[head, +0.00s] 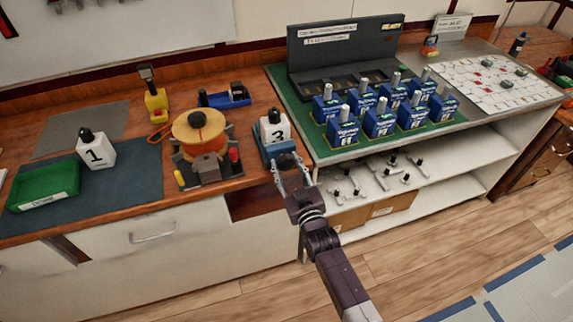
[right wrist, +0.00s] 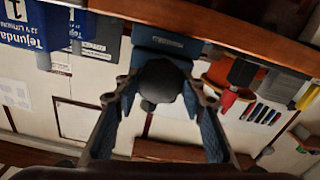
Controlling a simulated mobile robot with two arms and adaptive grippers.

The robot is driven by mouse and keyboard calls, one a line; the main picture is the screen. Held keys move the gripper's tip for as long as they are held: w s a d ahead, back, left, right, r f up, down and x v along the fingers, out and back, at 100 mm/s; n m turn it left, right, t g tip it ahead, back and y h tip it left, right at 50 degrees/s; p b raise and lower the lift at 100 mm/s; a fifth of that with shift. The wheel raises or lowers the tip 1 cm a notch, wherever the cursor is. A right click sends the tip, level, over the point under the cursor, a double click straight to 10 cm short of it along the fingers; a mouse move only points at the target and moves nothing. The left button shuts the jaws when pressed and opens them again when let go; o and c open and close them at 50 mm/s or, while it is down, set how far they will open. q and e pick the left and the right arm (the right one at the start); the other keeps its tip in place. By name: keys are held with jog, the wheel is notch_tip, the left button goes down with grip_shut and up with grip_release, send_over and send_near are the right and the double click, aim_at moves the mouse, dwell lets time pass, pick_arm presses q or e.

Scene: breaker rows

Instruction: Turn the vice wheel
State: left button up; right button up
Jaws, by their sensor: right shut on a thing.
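The blue vice (head: 278,150) sits at the front edge of the wooden bench, with a white block marked 3 (head: 275,129) in or on it. The dark round vice wheel (right wrist: 160,82) faces out over the edge; the blue vice body (right wrist: 165,44) shows behind it in the right wrist view. My right gripper (head: 290,168) reaches up from the lower right, its two fingers on either side of the wheel and closed on it. The fingers partly hide the wheel in the head view. My left gripper is not in view.
An orange spool on a stand (head: 200,133) stands left of the vice. A white block marked 1 (head: 96,149) and a green tray (head: 44,186) lie farther left. Several blue boxes with grey posts stand on the green mat (head: 320,149) to the right. An open shelf (head: 440,179) lies below.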

jog(key=m, duration=0.4)
jog(key=shift+m+b, duration=0.35)
jog(key=shift+m, duration=1.25)
jog(key=o, duration=1.2)
jog(key=shift+s, duration=0.15)
jog(key=v, duration=1.1)
jog(key=shift+s+d, duration=0.15)
jog(key=shift+s, duration=0.25)
